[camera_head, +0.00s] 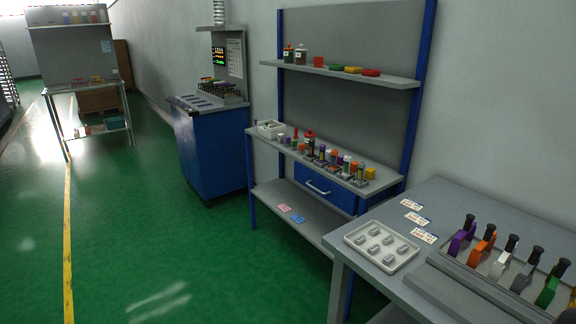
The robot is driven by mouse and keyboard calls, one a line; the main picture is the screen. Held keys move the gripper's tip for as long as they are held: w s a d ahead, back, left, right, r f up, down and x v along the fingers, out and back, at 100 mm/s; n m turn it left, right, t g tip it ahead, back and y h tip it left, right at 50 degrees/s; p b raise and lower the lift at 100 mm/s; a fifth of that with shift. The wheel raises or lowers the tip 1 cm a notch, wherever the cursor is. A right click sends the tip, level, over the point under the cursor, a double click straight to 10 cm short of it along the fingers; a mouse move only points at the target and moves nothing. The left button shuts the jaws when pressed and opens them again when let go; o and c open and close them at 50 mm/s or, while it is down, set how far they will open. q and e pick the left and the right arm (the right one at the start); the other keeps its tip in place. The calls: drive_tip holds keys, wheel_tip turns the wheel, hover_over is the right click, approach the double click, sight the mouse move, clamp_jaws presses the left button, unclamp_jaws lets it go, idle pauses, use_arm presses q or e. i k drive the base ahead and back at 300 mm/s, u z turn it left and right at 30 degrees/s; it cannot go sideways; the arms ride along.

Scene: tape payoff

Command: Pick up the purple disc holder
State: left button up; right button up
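A purple holder with a black upright handle (461,238) stands at the left end of a grey rack (460,291) on the near right table. An orange holder (482,244) stands just right of it, then white, grey, green and yellow ones along the same row. Neither of my grippers is in view.
A pale tray (381,247) with several small grey pieces lies on the near table (450,202), left of the rack. Printed cards (417,219) lie behind it. A blue cabinet (213,150) stands farther back. The green floor (150,230) on the left is clear.

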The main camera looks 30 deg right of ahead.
sight(468, 232)
drive_tip(key=i, duration=1.15)
drive_tip(key=z, duration=3)
